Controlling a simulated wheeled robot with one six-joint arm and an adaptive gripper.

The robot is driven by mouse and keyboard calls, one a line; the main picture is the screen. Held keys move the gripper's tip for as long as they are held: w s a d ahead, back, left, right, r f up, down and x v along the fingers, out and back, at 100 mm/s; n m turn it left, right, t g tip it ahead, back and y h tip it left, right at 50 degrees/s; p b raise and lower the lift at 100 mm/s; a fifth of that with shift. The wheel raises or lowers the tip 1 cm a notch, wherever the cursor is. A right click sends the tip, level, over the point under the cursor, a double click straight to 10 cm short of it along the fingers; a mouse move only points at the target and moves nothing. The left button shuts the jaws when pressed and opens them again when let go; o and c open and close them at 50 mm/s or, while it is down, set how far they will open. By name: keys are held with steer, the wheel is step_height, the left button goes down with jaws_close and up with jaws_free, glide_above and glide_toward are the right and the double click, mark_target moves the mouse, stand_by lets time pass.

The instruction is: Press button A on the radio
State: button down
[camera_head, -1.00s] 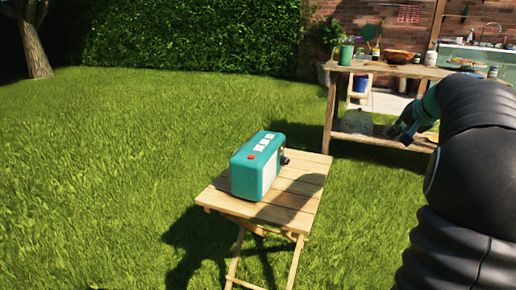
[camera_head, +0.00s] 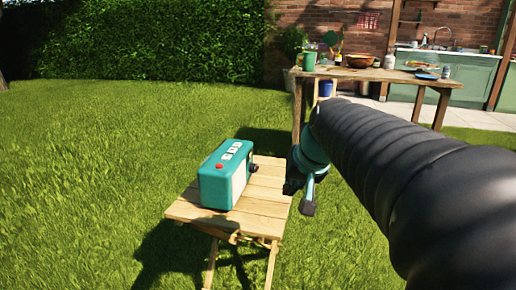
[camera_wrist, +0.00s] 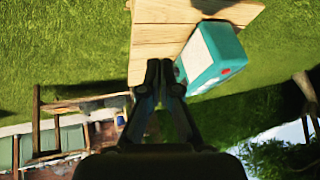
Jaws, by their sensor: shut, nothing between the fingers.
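The teal radio (camera_head: 222,180) stands upright on a small wooden folding table (camera_head: 185,210) in the head view. Its top carries a red button (camera_head: 219,166) and a row of white buttons (camera_head: 232,150); their letters are too small to read. My gripper (camera_head: 304,195) is right of the radio and the table's edge, apart from both, and partly hidden by my arm. In the wrist view my gripper (camera_wrist: 159,66) is shut and empty, its tips in front of the table top (camera_wrist: 160,38). The radio (camera_wrist: 207,62) lies just right of the tips, its red button (camera_wrist: 226,71) facing the camera.
A larger wooden workbench (camera_head: 400,74) with a bowl (camera_head: 360,61), a green can (camera_head: 309,61) and other items stands behind. A hedge (camera_head: 150,40) and brick wall close the back. Open grass (camera_head: 80,180) lies left of the table.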

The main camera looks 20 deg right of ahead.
steer(key=s+a+f+n, duration=0.2)
steer(key=s+a+f, duration=0.2)
steer(key=s, duration=0.4)
steer(key=s+a+f+n+g, duration=0.1)
steer(key=s+a+f+n, duration=0.1)
steer(key=s+a+f, duration=0.2)
steer(key=s+f, duration=0.2)
steer(key=s, duration=0.1)
steer(key=shift+s+a+h, duration=0.3)
steer(key=shift+s, duration=0.1)
